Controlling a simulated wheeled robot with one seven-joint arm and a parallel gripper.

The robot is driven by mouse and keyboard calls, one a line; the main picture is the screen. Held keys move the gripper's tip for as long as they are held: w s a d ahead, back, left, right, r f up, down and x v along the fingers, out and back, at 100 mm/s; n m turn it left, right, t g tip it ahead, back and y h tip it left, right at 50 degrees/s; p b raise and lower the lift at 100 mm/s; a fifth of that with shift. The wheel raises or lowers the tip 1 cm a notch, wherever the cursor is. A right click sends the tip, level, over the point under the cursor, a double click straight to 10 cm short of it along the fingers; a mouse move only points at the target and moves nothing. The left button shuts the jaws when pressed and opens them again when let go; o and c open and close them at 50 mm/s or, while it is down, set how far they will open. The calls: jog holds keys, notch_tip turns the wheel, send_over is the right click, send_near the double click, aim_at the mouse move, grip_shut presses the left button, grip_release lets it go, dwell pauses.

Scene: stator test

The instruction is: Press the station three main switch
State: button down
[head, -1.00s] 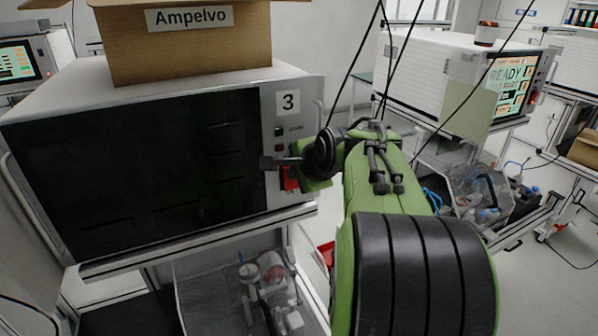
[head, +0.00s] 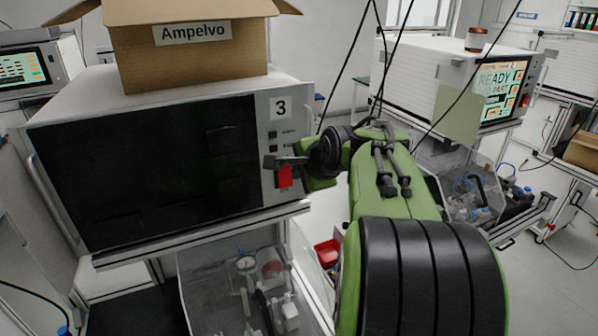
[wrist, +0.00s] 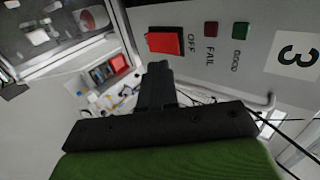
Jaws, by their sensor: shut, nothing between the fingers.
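The station three unit is a white box with a dark screen (head: 150,165) and a "3" label (head: 280,108) on its right-hand panel. Its red main switch (head: 285,177) is on that panel, and also shows in the wrist view (wrist: 164,41) beside the word OFF. My gripper (head: 272,162) is shut and empty, in front of the panel, just above and left of the switch in the head view. In the wrist view the closed fingers (wrist: 159,68) point at the switch, their tips just below it in the picture. I cannot tell whether they touch it.
A cardboard box (head: 200,70) labelled Ampelvo stands on the unit. Small FAIL (wrist: 211,30) and GOOD (wrist: 240,31) lamps sit beside the switch. A red bin (head: 327,252) is below. Another station with a lit READY screen (head: 503,88) stands at the right; cables hang between.

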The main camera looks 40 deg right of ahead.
jog(key=s+a+r, duration=0.1)
jog(key=s+r, duration=0.3)
jog(key=r, duration=0.3)
jog(key=s+a+f+n+g+y+b, duration=0.1)
jog(key=s+a+f+n+y+b, duration=0.15)
jog(key=a+f+n, duration=0.85)
jog(key=s+a+f+n+g+b, duration=0.3)
jog(key=s+a+f+n+b, duration=0.1)
jog(key=s+a+f+n, duration=0.6)
notch_tip(320, 180, down, 3)
jog(key=shift+s+a+r, duration=0.15)
jog(key=shift+s+a, duration=0.3)
jog(key=shift+s, duration=0.7)
